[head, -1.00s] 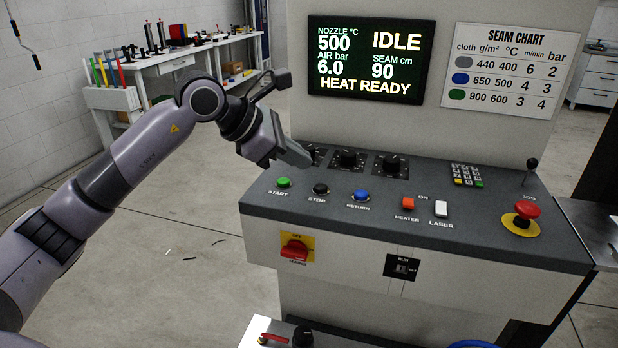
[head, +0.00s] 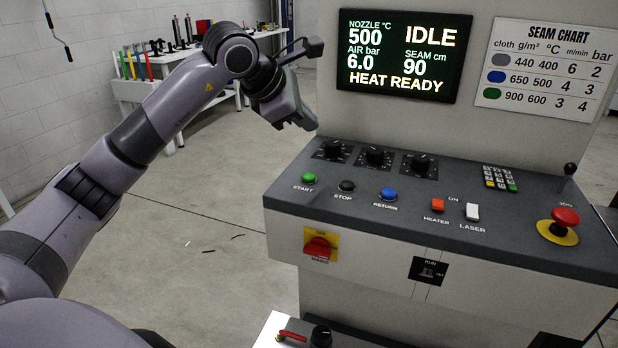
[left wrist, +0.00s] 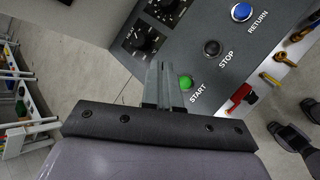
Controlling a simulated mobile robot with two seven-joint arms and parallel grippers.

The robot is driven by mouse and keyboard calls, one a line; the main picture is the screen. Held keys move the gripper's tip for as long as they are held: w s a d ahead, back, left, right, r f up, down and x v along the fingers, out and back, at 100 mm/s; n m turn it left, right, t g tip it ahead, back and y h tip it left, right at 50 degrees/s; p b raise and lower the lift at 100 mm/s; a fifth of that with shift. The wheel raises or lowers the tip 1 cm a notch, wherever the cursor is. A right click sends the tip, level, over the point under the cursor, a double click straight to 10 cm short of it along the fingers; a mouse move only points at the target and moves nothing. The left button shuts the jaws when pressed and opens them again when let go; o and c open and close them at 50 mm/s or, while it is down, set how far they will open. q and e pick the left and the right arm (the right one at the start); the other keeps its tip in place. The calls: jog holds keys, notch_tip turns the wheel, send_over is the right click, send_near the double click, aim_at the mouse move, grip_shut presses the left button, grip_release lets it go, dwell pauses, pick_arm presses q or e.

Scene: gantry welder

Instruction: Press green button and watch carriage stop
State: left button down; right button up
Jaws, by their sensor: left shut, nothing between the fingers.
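The green START button (head: 309,178) is at the left end of the sloped grey control panel (head: 375,215). It also shows in the left wrist view (left wrist: 186,82), just right of the fingertips. My left gripper (head: 308,122) is shut and empty, above and behind the green button, apart from it in the head view. In the left wrist view its fingers (left wrist: 160,68) point over the panel edge beside START. The screen (head: 403,56) reads IDLE and HEAT READY. The carriage is not in view. My right gripper is not in view.
Black STOP (head: 346,186) and blue RETURN (head: 388,195) buttons sit right of START. Three black knobs (head: 375,157) stand behind them. A red emergency button (head: 565,217) is at the panel's right. A workbench (head: 165,75) stands behind my left arm.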

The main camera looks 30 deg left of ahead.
pick_arm(q)
jog(key=b, duration=0.6)
send_over(306, 177)
notch_tip(306, 177, down, 7)
jog(key=shift+s, duration=0.1)
jog(key=shift+f, duration=0.5)
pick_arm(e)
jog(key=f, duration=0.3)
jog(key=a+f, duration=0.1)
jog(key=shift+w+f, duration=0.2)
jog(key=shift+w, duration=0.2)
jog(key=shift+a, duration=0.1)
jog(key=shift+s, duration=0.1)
pick_arm(q)
jog(key=shift+f, duration=0.1)
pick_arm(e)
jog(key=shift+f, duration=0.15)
pick_arm(q)
jog(key=shift+f+b, duration=0.3)
jog(key=shift+b, duration=0.1)
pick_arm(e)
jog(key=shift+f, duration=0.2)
